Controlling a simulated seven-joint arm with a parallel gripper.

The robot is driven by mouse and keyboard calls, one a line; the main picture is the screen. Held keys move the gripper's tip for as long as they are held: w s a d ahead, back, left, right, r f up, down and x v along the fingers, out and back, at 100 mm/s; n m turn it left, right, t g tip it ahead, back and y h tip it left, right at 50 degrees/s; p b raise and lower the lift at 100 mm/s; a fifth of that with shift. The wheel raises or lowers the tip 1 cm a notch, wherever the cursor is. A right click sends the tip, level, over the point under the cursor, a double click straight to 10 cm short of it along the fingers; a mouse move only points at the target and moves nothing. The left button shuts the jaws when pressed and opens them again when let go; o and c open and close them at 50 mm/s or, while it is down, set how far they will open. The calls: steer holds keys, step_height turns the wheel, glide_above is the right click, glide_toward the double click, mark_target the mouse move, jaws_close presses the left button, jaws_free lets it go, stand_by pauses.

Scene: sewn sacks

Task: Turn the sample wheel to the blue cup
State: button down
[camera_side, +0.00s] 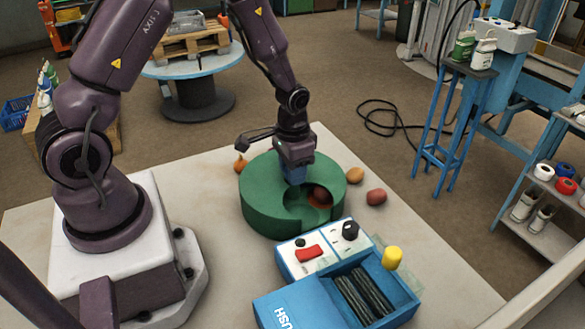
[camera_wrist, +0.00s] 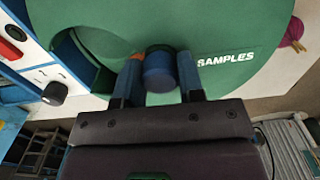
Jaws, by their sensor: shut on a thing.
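The sample wheel (camera_side: 262,215) is a round green drum on the pale table, with an opening in its top at the near right. A reddish-brown round thing (camera_side: 322,196) shows in the opening; I cannot tell whether it sits in a cup. In the wrist view the wheel's top (camera_wrist: 226,88) carries the word SAMPLES. A short blue cylindrical knob (camera_wrist: 160,72) stands up from it. My gripper (camera_side: 294,178) points down over the wheel's top. Its two fingers (camera_wrist: 160,82) are closed on either side of the blue knob. No blue cup can be made out in the opening.

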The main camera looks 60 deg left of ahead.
steer(key=shift+m, duration=13.1)
steer(key=c, duration=0.7)
jaws_free()
steer(key=shift+c, duration=0.2)
step_height(320, 180, up, 13)
